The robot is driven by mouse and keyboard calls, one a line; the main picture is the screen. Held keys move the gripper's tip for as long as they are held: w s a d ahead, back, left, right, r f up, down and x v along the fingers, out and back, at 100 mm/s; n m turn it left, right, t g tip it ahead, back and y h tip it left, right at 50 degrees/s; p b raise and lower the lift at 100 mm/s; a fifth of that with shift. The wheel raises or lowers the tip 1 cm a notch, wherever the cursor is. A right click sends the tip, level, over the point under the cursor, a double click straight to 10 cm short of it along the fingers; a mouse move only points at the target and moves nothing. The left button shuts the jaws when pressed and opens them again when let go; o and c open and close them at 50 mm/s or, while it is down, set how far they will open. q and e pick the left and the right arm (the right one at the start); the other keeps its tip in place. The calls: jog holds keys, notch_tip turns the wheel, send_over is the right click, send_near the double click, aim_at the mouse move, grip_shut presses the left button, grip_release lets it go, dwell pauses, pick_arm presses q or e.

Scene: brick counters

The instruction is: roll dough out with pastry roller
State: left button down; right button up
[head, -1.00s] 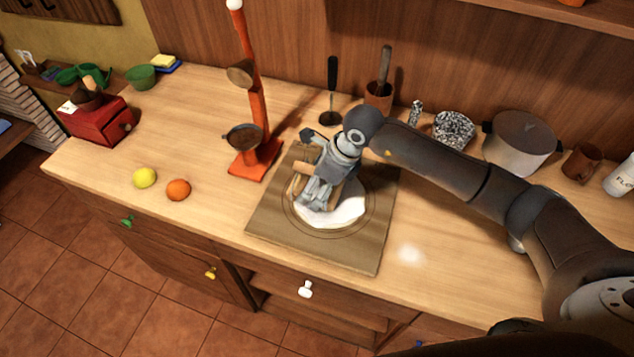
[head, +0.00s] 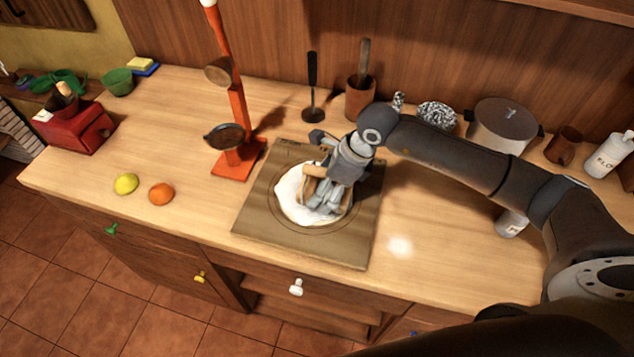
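The flat white dough (head: 290,197) lies on a square wooden board (head: 262,232) marked with rings. My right gripper (head: 325,202) comes in from the right and points down over the right part of the dough. It is closed around the wooden pastry roller (head: 311,178), which is mostly hidden by the fingers. The roller looks to be at or just above the dough; contact cannot be seen clearly. My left gripper is not in view.
An orange stand (head: 237,160) rises just left of the board. A lemon (head: 125,184) and an orange (head: 161,194) lie further left. A utensil pot (head: 360,98), a steel pot (head: 502,125) and a flour container (head: 609,155) line the back. The counter left of the board's front is clear.

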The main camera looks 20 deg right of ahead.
aim_at(301, 164)
jog(key=shift+s+d, duration=0.2)
jog(key=shift+d, duration=0.05)
jog(key=shift+w+a+f+b, duration=0.15)
jog(key=shift+w+a+b, duration=0.3)
jog(key=shift+a, duration=0.15)
jog(key=shift+w+a+f+b, duration=0.1)
jog(key=shift+w+a+b, duration=0.25)
jog(key=shift+a, duration=0.2)
jog(key=shift+w+a+b, duration=0.35)
jog(key=shift+a, duration=0.25)
jog(key=shift+w+a+b, duration=0.35)
jog(key=shift+a, duration=0.2)
jog(key=shift+w+a+r, duration=0.1)
jog(key=shift+w+a, duration=0.1)
jog(key=shift+a, duration=0.1)
jog(key=shift+d, duration=0.1)
jog(key=shift+r, duration=0.25)
jog(key=shift+w+r+p, duration=0.1)
jog(key=shift+r+p, duration=1.6)
jog(key=shift+r, duration=1.75)
